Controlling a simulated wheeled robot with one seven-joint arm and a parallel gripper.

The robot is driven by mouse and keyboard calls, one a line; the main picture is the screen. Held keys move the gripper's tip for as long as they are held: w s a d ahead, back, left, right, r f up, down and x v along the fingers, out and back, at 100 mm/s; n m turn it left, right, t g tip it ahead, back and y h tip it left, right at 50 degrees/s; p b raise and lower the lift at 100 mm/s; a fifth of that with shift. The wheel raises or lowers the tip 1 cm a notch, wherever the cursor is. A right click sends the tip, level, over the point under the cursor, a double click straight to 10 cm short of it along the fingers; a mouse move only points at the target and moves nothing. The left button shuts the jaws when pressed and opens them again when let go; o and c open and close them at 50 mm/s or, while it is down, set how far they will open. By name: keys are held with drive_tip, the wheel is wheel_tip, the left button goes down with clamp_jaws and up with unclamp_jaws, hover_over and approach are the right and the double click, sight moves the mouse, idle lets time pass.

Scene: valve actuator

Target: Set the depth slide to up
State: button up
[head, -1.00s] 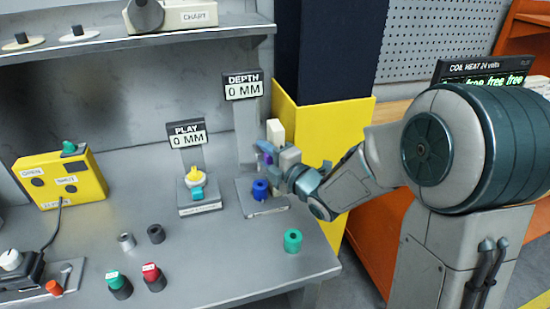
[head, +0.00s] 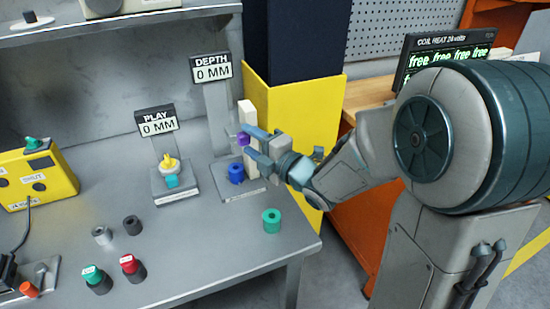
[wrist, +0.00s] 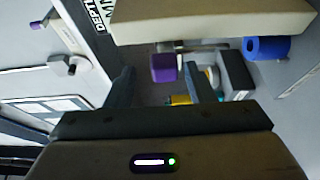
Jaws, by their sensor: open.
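The depth station has a black-and-white display (head: 211,68) reading DEPTH 0 MM. At its base stands a pale upright block (head: 247,117) beside a blue cylinder (head: 236,174). A small purple knob (head: 243,140) sits above the blue cylinder, and I take it for the slide's handle. My gripper (head: 252,142) is open, coming from the right with its fingers near the knob. In the wrist view, the purple knob (wrist: 163,68) shows between the two spread fingers (wrist: 158,80), near their tips. I cannot tell whether either finger touches it.
Red (head: 129,264) and green (head: 92,274) capped cylinders stand at the front.

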drive_tip(key=b+v, duration=0.6)
drive_tip(key=v, duration=0.2)
drive_tip(key=shift+s+d, duration=0.25)
drive_tip(key=d+f+m+g+h+p, duration=0.2)
drive_tip(key=d+m+h+p, duration=0.2)
drive_tip(key=d+m+h, duration=1.1)
drive_tip(key=s+a+f+m+g+y+p, duration=0.1)
drive_tip(key=s+m+g, duration=0.3)
drive_tip(key=s+m, duration=0.2)
drive_tip(key=s+a+f+m+g+y+p, duration=0.1)
drive_tip(key=s+m+g, duration=0.3)
drive_tip(key=s, duration=0.5)
drive_tip(key=shift+a+f+m+y+p, duration=0.4)
drive_tip(key=shift+a+f+m+p, duration=0.1)
drive_tip(key=shift+a+m, duration=0.35)
